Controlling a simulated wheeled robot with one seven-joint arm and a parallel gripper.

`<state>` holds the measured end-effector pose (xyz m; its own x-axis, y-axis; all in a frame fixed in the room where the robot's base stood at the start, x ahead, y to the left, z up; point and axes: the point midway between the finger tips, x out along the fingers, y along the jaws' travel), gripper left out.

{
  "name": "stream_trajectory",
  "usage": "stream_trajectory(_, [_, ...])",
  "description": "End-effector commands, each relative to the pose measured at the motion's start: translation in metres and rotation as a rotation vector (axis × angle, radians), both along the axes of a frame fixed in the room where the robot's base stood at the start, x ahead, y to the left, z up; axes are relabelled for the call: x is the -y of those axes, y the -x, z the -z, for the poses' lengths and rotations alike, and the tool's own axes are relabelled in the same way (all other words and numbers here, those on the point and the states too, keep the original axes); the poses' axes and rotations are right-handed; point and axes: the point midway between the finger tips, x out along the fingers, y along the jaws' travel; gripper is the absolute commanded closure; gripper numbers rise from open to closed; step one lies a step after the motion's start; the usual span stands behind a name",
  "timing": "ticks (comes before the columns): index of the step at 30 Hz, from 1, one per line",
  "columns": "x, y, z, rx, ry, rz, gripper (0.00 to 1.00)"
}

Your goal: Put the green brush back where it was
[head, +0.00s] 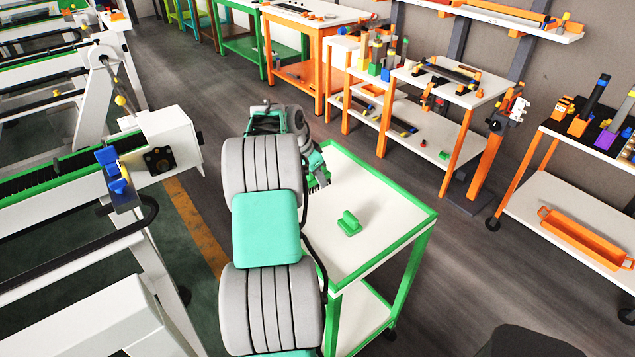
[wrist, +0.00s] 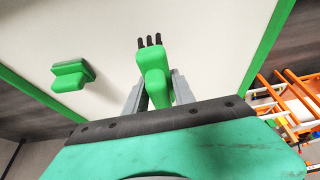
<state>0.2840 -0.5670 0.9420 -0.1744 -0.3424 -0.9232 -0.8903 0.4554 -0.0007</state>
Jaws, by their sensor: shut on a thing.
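The green brush (wrist: 152,72) is in my gripper (wrist: 155,92). Its green body lies between the two grey fingers in the wrist view, and several short black prongs stick out at its far end. In the head view my gripper (head: 320,181) is over the far left edge of a white-topped cart with a green frame (head: 385,205). My arm hides much of that corner, and the brush is hard to make out there. I cannot tell whether the brush touches the cart top.
A second green piece, a block with a raised grip (head: 349,223), rests on the cart top; it also shows in the wrist view (wrist: 72,76). The rest of the cart top is clear. Orange-framed tables (head: 470,88) stand behind, and white rack machines (head: 165,140) stand left.

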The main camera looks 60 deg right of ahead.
Motion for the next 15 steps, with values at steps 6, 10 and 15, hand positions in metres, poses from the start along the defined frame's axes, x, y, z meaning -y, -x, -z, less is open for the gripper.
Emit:
stream_trajectory(6, [0.005, 0.001, 0.030, -0.002, -0.002, 0.002, 1.00])
stream_trajectory(10, [0.006, 0.000, 0.036, 0.001, 0.003, 0.001, 1.00])
stream_trajectory(15, [0.005, 0.000, 0.038, 0.000, 0.001, 0.001, 1.00])
